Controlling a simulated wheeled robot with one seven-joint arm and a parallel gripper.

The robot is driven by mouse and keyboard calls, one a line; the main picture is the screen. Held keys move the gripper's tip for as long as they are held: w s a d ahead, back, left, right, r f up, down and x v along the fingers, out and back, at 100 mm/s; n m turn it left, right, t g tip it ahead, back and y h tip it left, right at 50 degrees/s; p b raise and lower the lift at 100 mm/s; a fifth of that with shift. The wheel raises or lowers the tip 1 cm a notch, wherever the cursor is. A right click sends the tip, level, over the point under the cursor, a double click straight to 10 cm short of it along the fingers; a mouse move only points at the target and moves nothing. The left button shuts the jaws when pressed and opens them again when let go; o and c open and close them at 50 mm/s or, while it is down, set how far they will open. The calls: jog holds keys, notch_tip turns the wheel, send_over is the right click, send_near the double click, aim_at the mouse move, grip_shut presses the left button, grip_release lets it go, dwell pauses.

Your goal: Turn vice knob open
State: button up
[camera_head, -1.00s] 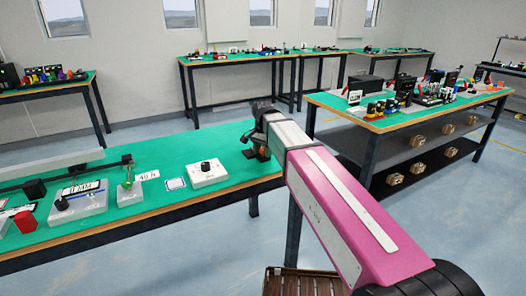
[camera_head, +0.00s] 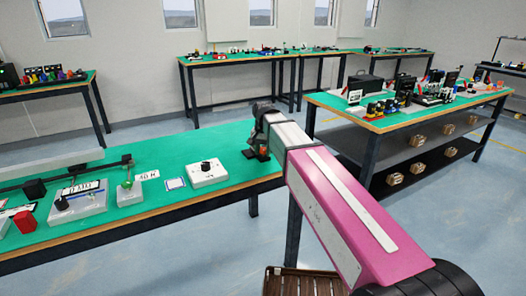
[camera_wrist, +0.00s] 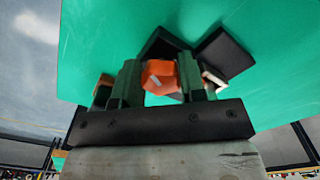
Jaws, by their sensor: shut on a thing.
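The vice's orange-red knob (camera_wrist: 160,76) shows in the wrist view between the two fingers of my gripper (camera_wrist: 161,82). The gripper is shut on the knob, with one finger on each side. Dark parts of the vice (camera_wrist: 222,54) lie behind the knob on the green table top. In the head view, my wrist hides most of the vice, and a dark part (camera_head: 249,153) shows beside it near the table's right end. A bit of orange (camera_head: 262,151) shows just below my gripper. The exact turn angle of the knob cannot be told.
A white box with a black dial (camera_head: 208,172) stands left of the vice on the green table (camera_head: 160,210). Further left are grey devices (camera_head: 78,203) and a red block (camera_head: 25,222). Another table (camera_head: 420,112) with small items stands at the right. The floor between is clear.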

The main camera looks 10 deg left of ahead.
aim_at(265, 149)
jog(key=n, duration=0.7)
jog(key=shift+d, duration=0.15)
jog(key=n, duration=0.7)
jog(key=shift+w+d, duration=0.1)
jog(key=shift+w, duration=0.05)
jog(key=shift+n, duration=0.3)
jog(key=o, duration=0.7)
jog(key=shift+c, duration=0.2)
notch_tip(265, 149, up, 11)
jog(key=shift+f, duration=0.1)
dwell(0.3)
